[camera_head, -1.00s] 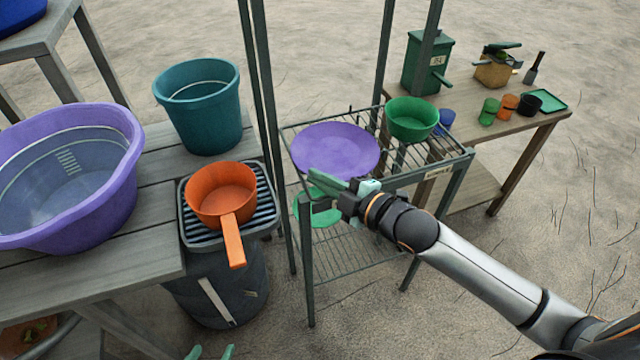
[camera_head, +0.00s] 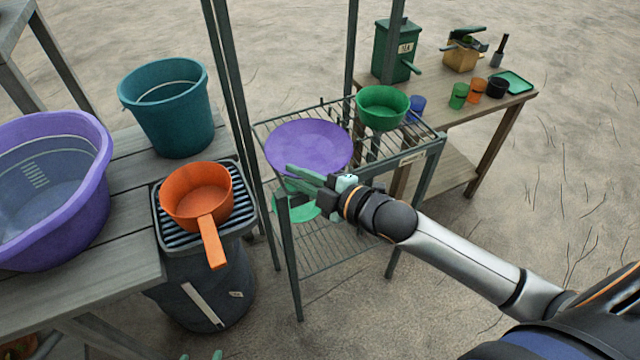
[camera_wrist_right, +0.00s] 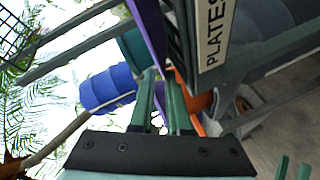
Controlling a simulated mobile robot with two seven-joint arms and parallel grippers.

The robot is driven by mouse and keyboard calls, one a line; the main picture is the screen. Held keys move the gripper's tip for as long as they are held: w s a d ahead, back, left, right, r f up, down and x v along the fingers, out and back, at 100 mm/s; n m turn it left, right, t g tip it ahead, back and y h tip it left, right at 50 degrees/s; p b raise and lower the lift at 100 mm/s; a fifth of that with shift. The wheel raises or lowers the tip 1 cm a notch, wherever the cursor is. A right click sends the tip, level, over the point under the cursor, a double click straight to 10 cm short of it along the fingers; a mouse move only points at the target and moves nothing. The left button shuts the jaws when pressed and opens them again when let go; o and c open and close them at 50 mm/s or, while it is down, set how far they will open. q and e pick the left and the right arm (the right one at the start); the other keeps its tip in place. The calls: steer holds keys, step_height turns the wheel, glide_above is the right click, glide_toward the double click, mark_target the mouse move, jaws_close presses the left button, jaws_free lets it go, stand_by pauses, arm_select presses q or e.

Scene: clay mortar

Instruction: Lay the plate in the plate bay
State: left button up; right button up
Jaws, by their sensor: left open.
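The purple plate (camera_head: 309,147) is over the left part of the rack's top shelf, close to flat. The rack (camera_head: 418,152) is a dark metal frame with wire shelves; the plate hides much of its left bay. My right gripper (camera_head: 308,180) is at the plate's front edge. In the right wrist view its fingers (camera_wrist_right: 162,100) are close together with the purple plate's edge (camera_wrist_right: 153,35) running between them, beside a "PLATES" label (camera_wrist_right: 215,32). Whether the plate rests fully on the wires is unclear. Only the fingertips of my open left gripper (camera_head: 201,356) show.
A green bowl (camera_head: 382,106) sits on the rack's right. A green disc (camera_head: 300,206) shows lower, behind the gripper. Left are an orange pan (camera_head: 197,194), a teal bucket (camera_head: 168,110) and a purple tub (camera_head: 80,215). A table with cups (camera_head: 458,96) stands behind right. Rack uprights flank the plate.

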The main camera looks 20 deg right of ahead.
steer(key=p+v, duration=0.1)
steer(key=v, duration=1)
arm_select(q)
steer(key=shift+d+r, duration=0.15)
steer(key=shift+r, duration=0.3)
arm_select(e)
steer(key=s+a+f+m+g+h, duration=0.1)
steer(key=s+a+f+m, duration=0.1)
steer(key=f+m, duration=0.3)
steer(key=s+a+f+m+g+h, duration=0.1)
steer(key=s+f+m, duration=0.3)
steer(key=f, duration=0.5)
steer(key=s+a+f+m+g+h, duration=0.1)
steer(key=s+a+f+m+g, duration=0.2)
steer(key=f+m, duration=0.3)
steer(key=shift+s+a+f+h, duration=0.3)
steer(key=shift+a+f+h, duration=0.1)
steer(key=shift+a+f, duration=0.25)
arm_select(q)
steer(key=shift+r, duration=0.1)
